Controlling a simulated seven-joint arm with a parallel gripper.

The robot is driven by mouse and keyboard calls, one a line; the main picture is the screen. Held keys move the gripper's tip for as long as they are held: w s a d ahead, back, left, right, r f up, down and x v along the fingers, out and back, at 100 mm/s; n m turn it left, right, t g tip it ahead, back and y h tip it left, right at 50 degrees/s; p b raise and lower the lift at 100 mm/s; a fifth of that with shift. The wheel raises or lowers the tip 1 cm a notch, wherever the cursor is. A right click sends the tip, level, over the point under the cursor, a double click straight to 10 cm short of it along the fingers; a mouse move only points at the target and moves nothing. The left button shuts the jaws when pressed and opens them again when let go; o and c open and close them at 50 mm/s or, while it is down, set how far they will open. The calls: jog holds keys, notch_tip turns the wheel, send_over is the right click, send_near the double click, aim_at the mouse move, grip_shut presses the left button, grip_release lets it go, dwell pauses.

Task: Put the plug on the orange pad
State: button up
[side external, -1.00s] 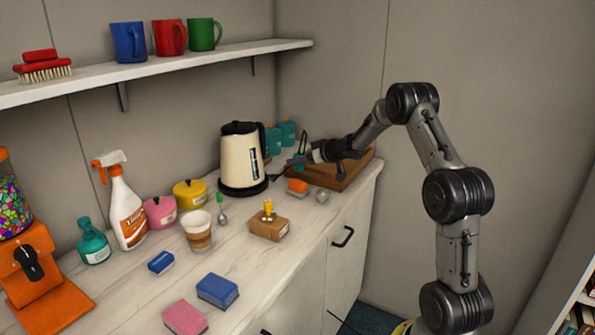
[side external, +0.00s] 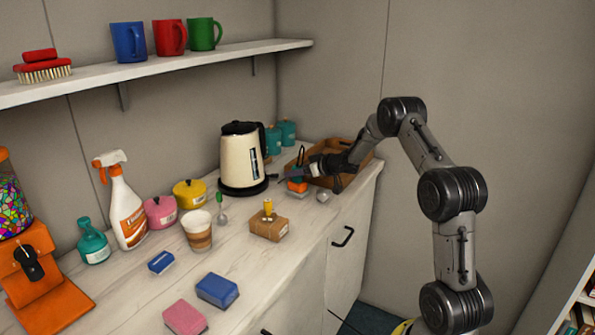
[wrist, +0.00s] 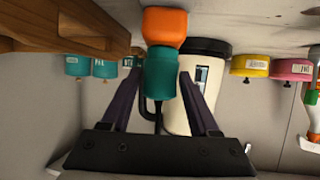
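The plug (wrist: 160,75) is teal with a black cord. It sits between the two fingertips of my gripper (wrist: 160,82), which look closed on its sides. In the wrist view its end meets the orange pad (wrist: 165,27), seemingly touching; a small gap cannot be ruled out. In the side view the orange pad (side external: 297,186) is a small orange block on the counter, right of the kettle. My gripper (side external: 297,176) reaches in from the right, just above the pad, and partly hides the plug.
A cream kettle (side external: 242,160) stands close on the left. A wooden tray (side external: 328,152) lies behind the gripper. A small grey ball (side external: 322,197) is in front, and a wooden block with a yellow peg (side external: 269,225) stands front left. The counter's front edge is near.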

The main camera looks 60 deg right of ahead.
jog(key=shift+o, duration=0.8)
jog(key=shift+r, duration=0.2)
jog(key=v, duration=1.2)
jog(key=s+a+r+g+h, duration=0.3)
jog(key=s+a+r, duration=0.1)
jog(key=a+r, duration=0.95)
jog(key=s+a+f+n+g+y, duration=0.1)
jog(key=s+a+f+g+y, duration=0.1)
jog(key=s+a, duration=0.8)
jog(key=s+a+f+n+g+y, duration=0.1)
jog(key=s+a+f+g+y, duration=0.1)
jog(key=s+a, duration=0.9)
notch_tip(320, 180, down, 3)
jog(key=shift+s+a+r+y, duration=0.1)
jog(key=shift+s+a+y, duration=0.2)
jog(key=shift+y, duration=0.4)
